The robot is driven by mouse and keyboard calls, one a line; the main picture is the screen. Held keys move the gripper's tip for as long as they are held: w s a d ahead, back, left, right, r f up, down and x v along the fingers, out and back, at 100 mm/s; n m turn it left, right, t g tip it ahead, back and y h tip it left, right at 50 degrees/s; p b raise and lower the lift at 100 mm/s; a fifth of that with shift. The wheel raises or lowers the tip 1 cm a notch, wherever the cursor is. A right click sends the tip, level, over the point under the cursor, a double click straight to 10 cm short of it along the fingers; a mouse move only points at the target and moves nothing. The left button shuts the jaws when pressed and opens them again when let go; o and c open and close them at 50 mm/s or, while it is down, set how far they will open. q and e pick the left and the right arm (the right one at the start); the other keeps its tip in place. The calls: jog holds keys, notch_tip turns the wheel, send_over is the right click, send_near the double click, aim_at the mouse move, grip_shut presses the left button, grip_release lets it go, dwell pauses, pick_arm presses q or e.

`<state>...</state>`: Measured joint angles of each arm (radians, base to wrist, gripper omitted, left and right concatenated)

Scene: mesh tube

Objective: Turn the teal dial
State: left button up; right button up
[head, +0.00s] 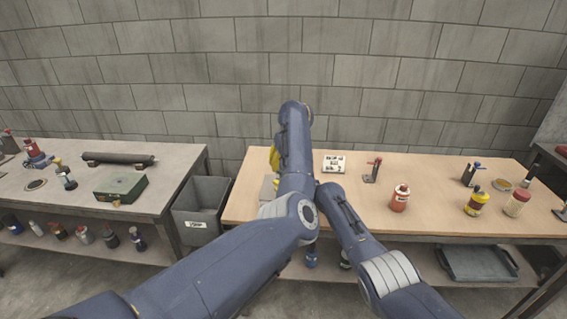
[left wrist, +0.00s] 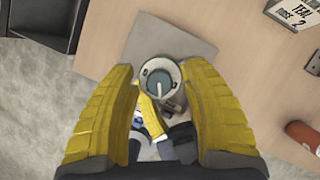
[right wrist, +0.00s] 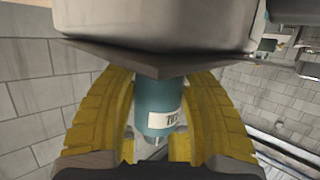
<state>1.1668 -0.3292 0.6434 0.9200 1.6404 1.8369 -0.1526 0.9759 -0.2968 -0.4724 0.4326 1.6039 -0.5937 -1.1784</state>
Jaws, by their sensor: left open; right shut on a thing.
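In the left wrist view, a round grey fixture (left wrist: 152,72) has a teal dial face (left wrist: 160,85) with a pale pointer line at its centre. My left gripper (left wrist: 157,73) is open above it, with a yellow finger on each side. It is mostly hidden in the head view, where some yellow shows (head: 274,157). In the right wrist view, my right gripper (right wrist: 158,95) is shut on a teal cylinder (right wrist: 158,95) with a white label, beside a dark plate. A card (left wrist: 298,20) reads "TEAL" and "2", other words unclear; it stands on the table in the head view (head: 334,163).
The wooden table (head: 440,182) holds a red canister (head: 400,198), a red-handled clamp (head: 373,170) and a yellow bottle (head: 477,201) to the right. A grey bin (head: 200,210) stands left of it. A grey square plate (left wrist: 190,45) lies near the fixture.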

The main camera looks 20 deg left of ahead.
pick_arm(q)
jog(key=v, duration=1.2)
jog(key=shift+d, duration=0.1)
pick_arm(e)
jog(key=o, duration=1)
jog(key=shift+c, duration=0.2)
jog(key=shift+d, duration=0.2)
